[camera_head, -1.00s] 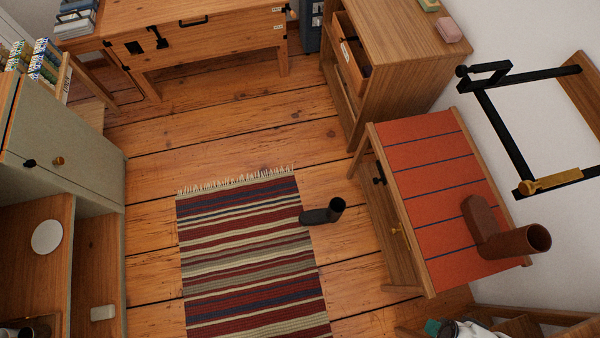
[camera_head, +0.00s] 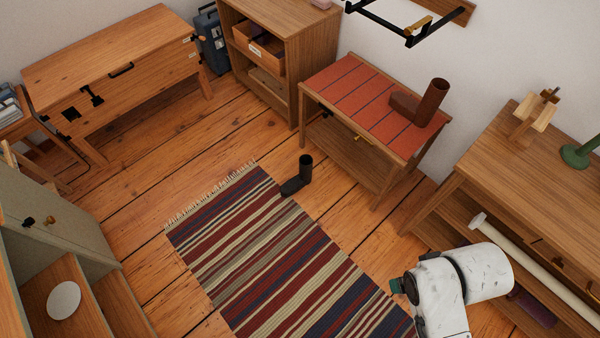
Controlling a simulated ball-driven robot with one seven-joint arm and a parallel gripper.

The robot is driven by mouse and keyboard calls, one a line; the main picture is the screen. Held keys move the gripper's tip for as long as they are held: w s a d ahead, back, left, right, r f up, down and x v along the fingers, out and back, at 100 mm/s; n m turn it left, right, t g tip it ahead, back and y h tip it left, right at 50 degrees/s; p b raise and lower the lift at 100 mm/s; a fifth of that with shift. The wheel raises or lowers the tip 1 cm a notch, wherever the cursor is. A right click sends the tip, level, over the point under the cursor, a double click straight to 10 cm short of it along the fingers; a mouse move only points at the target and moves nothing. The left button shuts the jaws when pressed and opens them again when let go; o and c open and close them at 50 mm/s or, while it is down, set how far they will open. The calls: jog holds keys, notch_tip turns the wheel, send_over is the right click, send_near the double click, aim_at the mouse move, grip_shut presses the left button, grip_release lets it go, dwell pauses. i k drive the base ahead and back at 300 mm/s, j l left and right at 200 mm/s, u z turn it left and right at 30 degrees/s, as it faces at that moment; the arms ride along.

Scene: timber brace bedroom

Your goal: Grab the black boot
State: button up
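The black boot (camera_head: 303,174) stands upright at the right edge of the striped rug (camera_head: 281,258), near the rug's fringed end, with its toe toward the lower left. It is small in the head view and nothing covers it. A brown boot (camera_head: 425,105) stands on the red-topped side table (camera_head: 365,93), up and to the right of the black boot. My white arm shows at the lower right, well apart from the black boot. My gripper's fingers are not in the picture.
Plank floor (camera_head: 215,135) lies open around the rug. An open shelf cabinet (camera_head: 310,45) and a wooden bench (camera_head: 120,70) stand at the back. A long wooden table (camera_head: 490,165) is at right, a grey-green cabinet (camera_head: 45,230) at left.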

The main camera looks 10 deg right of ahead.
aim_at(295, 182)
jog(key=k, duration=0.1)
jog(key=i+l+u, duration=0.1)
jog(key=i+l, duration=0.15)
jog(key=i, duration=0.25)
jog(key=i+l+u, duration=0.1)
jog(key=i+l, duration=0.15)
jog(key=i, duration=0.25)
jog(key=i+l+u, duration=0.1)
jog(key=i+l, duration=0.2)
jog(key=i, duration=0.2)
jog(key=i+l+u, duration=0.1)
jog(key=i+l, duration=0.25)
jog(key=i, duration=0.15)
